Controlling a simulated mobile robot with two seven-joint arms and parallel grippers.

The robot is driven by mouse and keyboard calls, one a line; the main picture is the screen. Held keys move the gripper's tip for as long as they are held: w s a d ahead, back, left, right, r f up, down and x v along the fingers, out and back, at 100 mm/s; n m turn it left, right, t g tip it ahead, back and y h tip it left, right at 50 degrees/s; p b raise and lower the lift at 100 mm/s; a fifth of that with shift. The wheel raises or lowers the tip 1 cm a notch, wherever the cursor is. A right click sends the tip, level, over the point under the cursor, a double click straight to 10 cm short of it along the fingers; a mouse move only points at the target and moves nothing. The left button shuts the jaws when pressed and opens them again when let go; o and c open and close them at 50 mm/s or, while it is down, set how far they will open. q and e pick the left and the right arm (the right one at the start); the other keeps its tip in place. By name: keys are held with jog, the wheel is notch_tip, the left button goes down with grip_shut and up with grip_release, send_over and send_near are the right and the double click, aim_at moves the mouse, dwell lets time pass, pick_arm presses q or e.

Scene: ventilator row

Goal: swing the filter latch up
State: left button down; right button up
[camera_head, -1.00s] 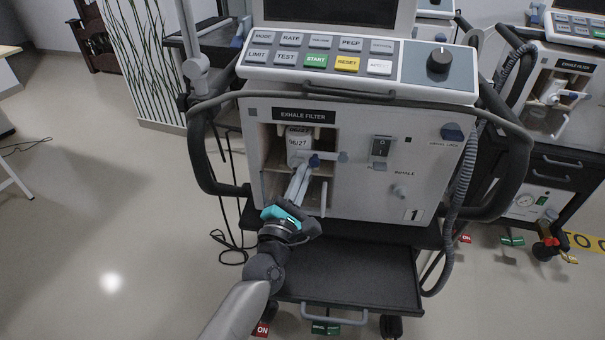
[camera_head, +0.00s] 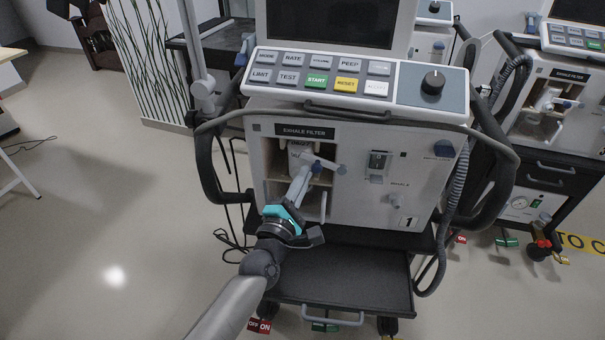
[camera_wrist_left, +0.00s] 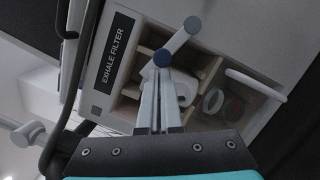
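The filter latch (camera_head: 328,166) is a short grey lever with a blue knob, across the open exhale filter bay of ventilator 1. It slopes up to the left from its right-hand end. In the left wrist view the latch (camera_wrist_left: 178,40) has its blue knob at my fingertips. My left gripper (camera_head: 306,168) reaches up to it from below. In the left wrist view the two pale fingers of my left gripper (camera_wrist_left: 161,72) are close together and appear shut on the knob end; the exact contact is hidden. A pale filter (camera_head: 299,148) sits behind, partly covered. My right gripper is out of view.
The bay opening (camera_head: 269,170) has wooden-coloured inner walls and a pale curved handle (camera_wrist_left: 255,82) beside it. A button panel (camera_head: 365,82) is above and a black shelf (camera_head: 350,285) below. A thick black rail (camera_head: 202,160) curves around the left side.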

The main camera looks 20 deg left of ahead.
pick_arm(q)
jog(key=shift+d+r+m+p, duration=0.15)
jog(key=shift+r+m+p, duration=0.55)
jog(key=shift+p, duration=0.25)
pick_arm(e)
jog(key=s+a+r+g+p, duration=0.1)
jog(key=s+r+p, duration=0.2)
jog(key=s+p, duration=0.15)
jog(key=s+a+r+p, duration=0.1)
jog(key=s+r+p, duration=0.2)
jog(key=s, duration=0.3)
pick_arm(q)
jog(key=d+r+m+g+p, duration=0.2)
jog(key=d+r+m+p, duration=0.2)
jog(key=m+p, duration=0.3)
jog(key=m, duration=0.2)
jog(key=shift+w+r+m+g, duration=0.3)
jog(key=shift+w+r, duration=0.05)
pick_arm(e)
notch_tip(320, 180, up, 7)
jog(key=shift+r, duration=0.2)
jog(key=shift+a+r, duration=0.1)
